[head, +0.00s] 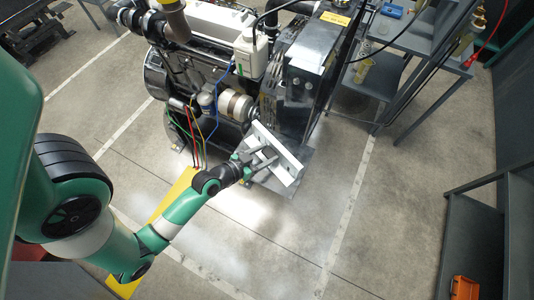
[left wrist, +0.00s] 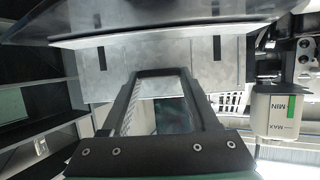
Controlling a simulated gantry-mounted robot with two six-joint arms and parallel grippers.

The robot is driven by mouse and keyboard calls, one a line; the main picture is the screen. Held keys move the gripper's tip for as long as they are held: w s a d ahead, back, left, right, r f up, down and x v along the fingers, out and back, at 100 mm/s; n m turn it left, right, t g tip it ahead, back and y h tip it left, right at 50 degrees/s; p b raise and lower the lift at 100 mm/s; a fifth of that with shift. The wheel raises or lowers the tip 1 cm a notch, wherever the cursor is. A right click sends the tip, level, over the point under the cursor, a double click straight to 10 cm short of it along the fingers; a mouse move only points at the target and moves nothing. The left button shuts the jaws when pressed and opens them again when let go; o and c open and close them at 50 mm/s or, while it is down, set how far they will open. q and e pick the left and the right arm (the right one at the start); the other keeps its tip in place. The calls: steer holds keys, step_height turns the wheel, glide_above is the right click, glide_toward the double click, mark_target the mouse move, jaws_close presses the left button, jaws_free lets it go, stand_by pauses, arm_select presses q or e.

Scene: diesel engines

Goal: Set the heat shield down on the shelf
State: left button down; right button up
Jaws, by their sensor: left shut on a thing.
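The heat shield (head: 288,168), a pale grey bent metal plate, is held in front of the engine at mid-picture in the head view. My left gripper (head: 262,156) is shut on it. In the left wrist view the heat shield (left wrist: 165,56) spans the upper middle, with dark slots in its face, and the fingers of my left gripper (left wrist: 162,76) reach up to it. A dark grey shelf unit (head: 475,190) stands at the right edge of the head view; the part of its top that shows looks bare. My right gripper is not in view.
The diesel engine (head: 205,60) with hoses and a white bottle (head: 250,55) is close behind the heat shield. A dark grey workbench (head: 415,45) stands at upper right. An orange box (head: 464,288) is low at right. The floor (head: 390,215) between is clear.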

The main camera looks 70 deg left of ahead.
arm_select(q)
steer(key=shift+c, duration=0.7)
jaws_free()
steer(key=shift+f, duration=0.1)
steer(key=shift+r+p, duration=0.25)
steer(key=shift+p, duration=0.05)
steer(key=b+v, duration=0.2)
steer(key=v, duration=0.7)
steer(key=shift+s+f, duration=0.15)
steer(key=shift+s, duration=0.15)
steer(key=shift+r+b+v, duration=0.25)
steer(key=shift+b+v, duration=0.35)
steer(key=shift+v, duration=0.7)
steer(key=shift+w, duration=0.1)
